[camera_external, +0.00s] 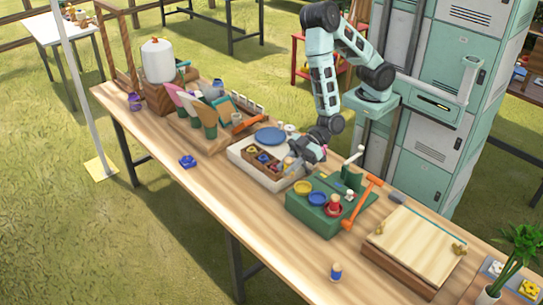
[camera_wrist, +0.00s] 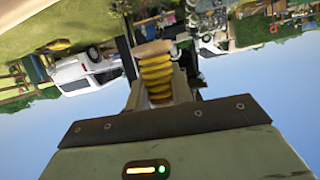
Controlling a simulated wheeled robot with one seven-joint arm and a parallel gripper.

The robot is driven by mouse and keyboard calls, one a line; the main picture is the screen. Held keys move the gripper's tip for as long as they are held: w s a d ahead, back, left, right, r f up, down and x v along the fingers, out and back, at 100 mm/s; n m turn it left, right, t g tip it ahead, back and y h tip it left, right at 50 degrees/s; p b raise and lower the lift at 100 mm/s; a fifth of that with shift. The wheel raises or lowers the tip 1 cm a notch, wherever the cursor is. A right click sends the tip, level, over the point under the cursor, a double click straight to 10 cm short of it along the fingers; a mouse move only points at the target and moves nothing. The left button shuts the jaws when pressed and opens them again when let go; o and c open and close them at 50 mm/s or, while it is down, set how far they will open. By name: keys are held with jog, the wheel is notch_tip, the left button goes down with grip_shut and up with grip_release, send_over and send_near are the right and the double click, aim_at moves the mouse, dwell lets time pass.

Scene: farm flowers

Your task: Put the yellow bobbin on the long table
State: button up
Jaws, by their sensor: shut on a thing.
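The yellow bobbin (camera_wrist: 156,76), a ribbed yellow spool with a tan end, is between the fingers of my gripper (camera_wrist: 160,85) in the wrist view. The gripper is shut on it. In the external view my gripper (camera_external: 303,153) is above the long wooden table (camera_external: 195,205), by the right end of a white tray (camera_external: 243,160) and a wooden compartment box. The bobbin is too small and covered there to make out clearly.
A green block (camera_external: 318,222) with coloured cups and a red figure stands right of the gripper. An orange hammer (camera_external: 362,200) lies beside it. A blue plate (camera_external: 270,136) is behind the tray. The table's front middle is mostly bare, with a blue flower-like piece (camera_external: 187,161) and small figure (camera_external: 336,271).

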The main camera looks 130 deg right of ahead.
jog(key=s+f+n+g+y, duration=0.1)
jog(key=s+n+g+y, duration=0.1)
jog(key=s+n+y, duration=0.5)
jog(key=shift+s+n+g+y, duration=0.3)
jog(key=shift+s+n+y, duration=0.15)
jog(key=shift+y, duration=0.25)
dwell(0.4)
jog(key=shift+w, duration=0.1)
jog(key=shift+f, duration=0.1)
jog(key=shift+f+p, duration=0.7)
jog(key=shift+f, duration=4)
